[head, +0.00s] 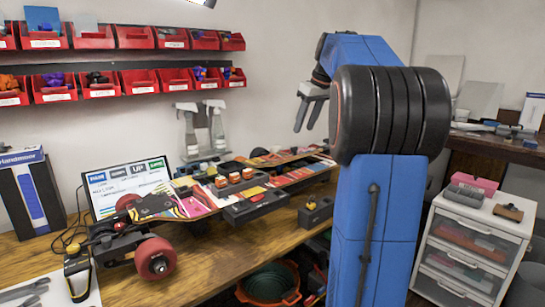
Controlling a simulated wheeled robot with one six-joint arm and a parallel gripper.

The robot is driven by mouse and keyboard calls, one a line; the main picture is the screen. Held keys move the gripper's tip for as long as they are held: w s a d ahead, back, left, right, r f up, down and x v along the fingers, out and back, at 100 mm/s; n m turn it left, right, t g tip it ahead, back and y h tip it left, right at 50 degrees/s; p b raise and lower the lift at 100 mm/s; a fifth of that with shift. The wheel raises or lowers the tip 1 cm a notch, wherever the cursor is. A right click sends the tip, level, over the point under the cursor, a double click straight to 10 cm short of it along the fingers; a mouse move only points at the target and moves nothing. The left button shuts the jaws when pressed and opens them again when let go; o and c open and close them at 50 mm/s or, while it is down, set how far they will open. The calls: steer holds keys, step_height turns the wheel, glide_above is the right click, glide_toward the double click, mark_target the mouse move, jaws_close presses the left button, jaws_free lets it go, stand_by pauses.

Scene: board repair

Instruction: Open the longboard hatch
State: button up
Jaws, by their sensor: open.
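The longboard (165,206) lies lengthwise on the wooden bench, its deck covered in bright multicoloured graphics. A red wheel (155,259) shows at its near end. A dark box-like part (255,204) sits at the deck's near side, around the middle. I cannot make out the hatch clearly or tell whether it is open. My gripper (310,116) is open and empty, its fingers pointing down, in the air above and behind the board's far right end. My blue arm hides part of the bench on the right.
A screen (124,186) stands behind the board. Red bins (137,82) line the wall. A small dark block with a yellow part (315,213) sits at the bench's front edge. A white drawer unit (473,246) stands on the right.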

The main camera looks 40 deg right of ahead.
steer(key=v, duration=0.8)
steer(key=s+a+f, duration=0.3)
steer(key=a+f, duration=0.3)
steer(key=a, duration=0.4)
steer(key=s+a+f, duration=0.4)
steer(key=a+f, duration=0.2)
steer(key=a, duration=0.5)
steer(key=shift+a+m, duration=0.25)
steer(key=shift+m, duration=0.15)
steer(key=shift+s, duration=0.1)
